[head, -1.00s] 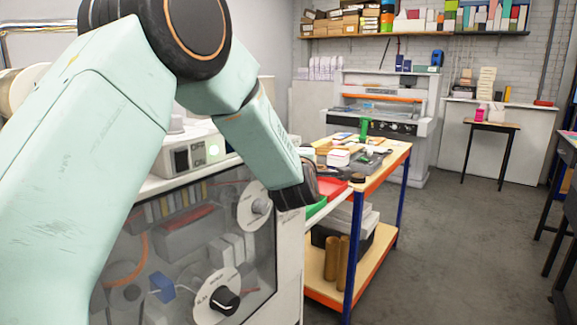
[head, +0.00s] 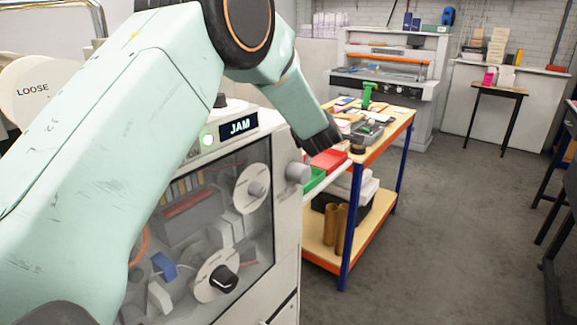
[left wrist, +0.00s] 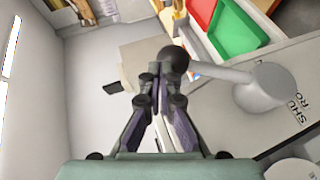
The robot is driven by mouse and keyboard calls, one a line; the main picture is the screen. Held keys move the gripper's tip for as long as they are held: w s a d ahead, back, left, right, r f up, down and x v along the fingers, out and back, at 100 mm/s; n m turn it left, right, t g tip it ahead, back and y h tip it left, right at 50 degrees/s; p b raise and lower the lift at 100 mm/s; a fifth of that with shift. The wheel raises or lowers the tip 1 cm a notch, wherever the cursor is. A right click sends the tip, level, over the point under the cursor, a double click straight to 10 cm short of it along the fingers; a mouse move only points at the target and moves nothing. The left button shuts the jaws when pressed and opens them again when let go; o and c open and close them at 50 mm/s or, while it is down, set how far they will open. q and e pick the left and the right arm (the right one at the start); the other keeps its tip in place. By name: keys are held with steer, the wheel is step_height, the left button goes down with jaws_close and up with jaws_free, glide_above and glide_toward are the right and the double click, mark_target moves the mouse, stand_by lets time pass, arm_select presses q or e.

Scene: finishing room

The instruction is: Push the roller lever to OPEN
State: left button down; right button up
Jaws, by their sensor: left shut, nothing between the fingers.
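The roller lever has a round grey hub (left wrist: 265,87) on the machine's side. Its light arm ends in a dark ball knob (left wrist: 173,60). Lettering reading "SHU" and "RO", cut off, is printed beside the hub. In the head view the hub (head: 298,172) sticks out of the machine's right side. My left gripper (left wrist: 158,75) is shut and empty, its fingertips right by the knob; I cannot tell whether they touch. In the head view the left gripper (head: 326,140) is just above and right of the hub. No OPEN mark is readable. My right gripper is not in view.
The machine (head: 285,235) has a clear front window with dials, a green light and a "JAM" display (head: 238,127). A workbench (head: 385,135) with red and green trays (head: 325,160) stands close beyond the lever.

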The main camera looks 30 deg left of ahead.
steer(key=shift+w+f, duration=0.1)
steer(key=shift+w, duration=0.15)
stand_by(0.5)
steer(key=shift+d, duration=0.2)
